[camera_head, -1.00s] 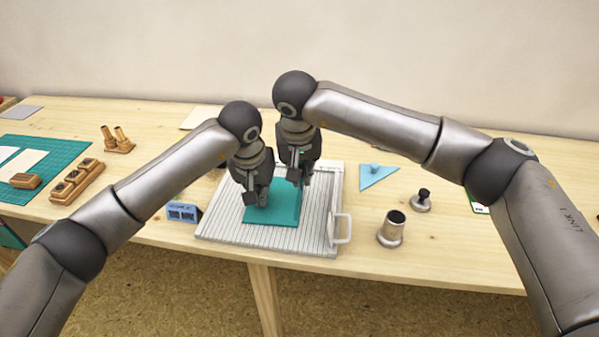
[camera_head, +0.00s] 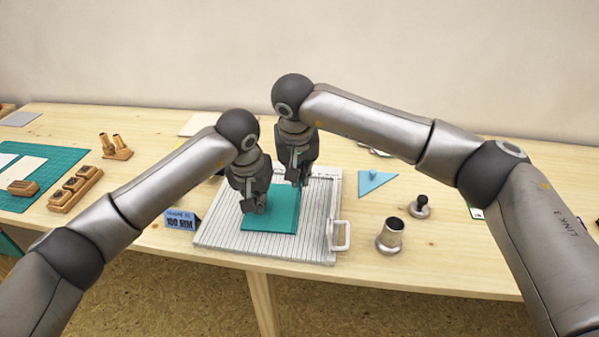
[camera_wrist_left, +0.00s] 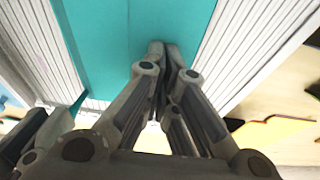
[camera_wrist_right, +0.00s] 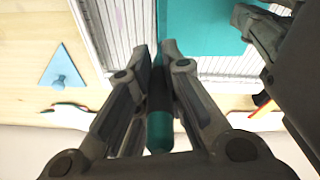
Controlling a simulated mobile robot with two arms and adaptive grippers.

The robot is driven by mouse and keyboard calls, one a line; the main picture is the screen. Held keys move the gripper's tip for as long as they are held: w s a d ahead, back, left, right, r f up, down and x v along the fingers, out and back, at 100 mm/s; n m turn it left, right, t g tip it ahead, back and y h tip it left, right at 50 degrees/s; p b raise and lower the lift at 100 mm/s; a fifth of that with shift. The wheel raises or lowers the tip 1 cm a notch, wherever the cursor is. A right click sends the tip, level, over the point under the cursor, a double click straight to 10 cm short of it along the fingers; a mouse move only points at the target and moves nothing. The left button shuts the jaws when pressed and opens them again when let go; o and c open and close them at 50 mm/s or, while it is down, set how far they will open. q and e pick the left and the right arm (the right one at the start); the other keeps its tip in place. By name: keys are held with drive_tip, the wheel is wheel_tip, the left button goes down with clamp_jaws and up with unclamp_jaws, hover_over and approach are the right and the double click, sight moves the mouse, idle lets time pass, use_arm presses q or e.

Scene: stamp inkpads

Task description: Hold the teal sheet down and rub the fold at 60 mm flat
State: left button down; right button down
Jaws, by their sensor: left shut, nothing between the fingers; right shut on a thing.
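The teal sheet (camera_head: 272,216) lies on the grooved pale board (camera_head: 318,215). It also shows in the left wrist view (camera_wrist_left: 95,45) and the right wrist view (camera_wrist_right: 198,25). My left gripper (camera_head: 256,210) is shut and empty, its fingertips low over the sheet's left part; contact is hard to tell. My right gripper (camera_head: 296,182) is shut on a slim dark and teal tool (camera_wrist_right: 160,125), over the sheet's far right part. The tool's lower end and the fold line are largely hidden by the grippers.
A blue card with lettering (camera_head: 182,220) stands left of the board. A white handle (camera_head: 343,236) is on its right edge. A blue triangle (camera_head: 374,181), a metal cup (camera_head: 390,238) and a dark-knobbed stamp (camera_head: 420,207) stand to the right. Wooden blocks (camera_head: 75,190) lie left.

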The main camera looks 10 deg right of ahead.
use_arm(q)
drive_tip(key=shift+s+a+f, duration=0.1)
drive_tip(key=shift+a+f, duration=0.05)
drive_tip(key=shift+f, duration=0.25)
use_arm(e)
drive_tip(key=shift+w+a+f, duration=0.1)
drive_tip(key=shift+f, duration=0.25)
drive_tip(key=shift+r, duration=0.45)
drive_tip(key=shift+w+a+r, duration=0.1)
drive_tip(key=shift+r, duration=2.2)
